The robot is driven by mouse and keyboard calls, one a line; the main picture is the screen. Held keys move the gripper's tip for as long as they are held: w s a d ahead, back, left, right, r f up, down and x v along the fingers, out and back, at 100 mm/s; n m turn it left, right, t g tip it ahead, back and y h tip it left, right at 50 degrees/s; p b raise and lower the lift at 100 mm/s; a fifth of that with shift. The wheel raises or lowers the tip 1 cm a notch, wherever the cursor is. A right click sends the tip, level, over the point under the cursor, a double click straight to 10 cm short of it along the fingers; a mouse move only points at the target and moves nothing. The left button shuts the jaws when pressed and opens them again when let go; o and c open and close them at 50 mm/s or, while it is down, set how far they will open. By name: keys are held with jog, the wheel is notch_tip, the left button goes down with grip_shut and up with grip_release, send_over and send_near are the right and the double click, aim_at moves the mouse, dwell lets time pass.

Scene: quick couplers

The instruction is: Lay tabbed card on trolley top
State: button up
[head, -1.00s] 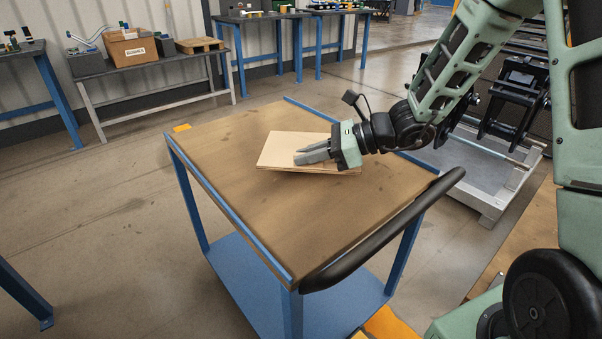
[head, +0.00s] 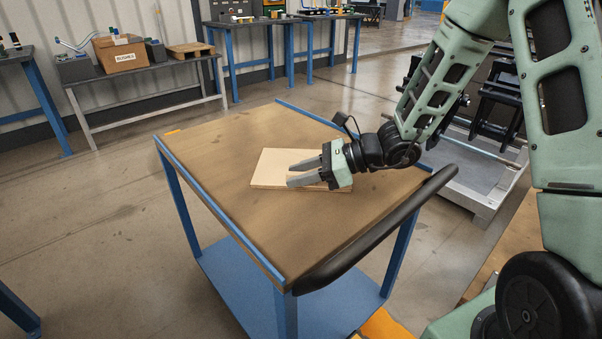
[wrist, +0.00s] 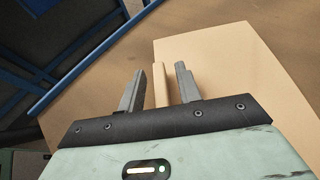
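The tabbed card (head: 268,167) is a flat cream board that appears to lie on the brown trolley top (head: 215,190), near its middle. In the wrist view the card (wrist: 228,72) spreads to the right, with its narrow upright tab (wrist: 160,84) at its left edge. My gripper (head: 298,172) is low over the card, coming from the right. Its fingers are open on either side of the tab, with a visible gap on each side in the wrist view (wrist: 160,70). My gripper hides the card's right part in the head view.
The trolley has blue side rails (head: 218,217) and a black push handle (head: 385,232) at the near right. A grey pallet-like frame (head: 470,175) stands beyond its right side. Workbenches line the back wall. The trolley top around the card is clear.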

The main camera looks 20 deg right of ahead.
jog(key=shift+d+r, duration=0.1)
jog(key=shift+r, duration=0.2)
jog(key=p+v, duration=0.3)
jog(key=v, duration=0.8)
jog(key=shift+s+d+r, duration=0.15)
jog(key=shift+s+d, duration=0.1)
jog(key=shift+d, duration=0.05)
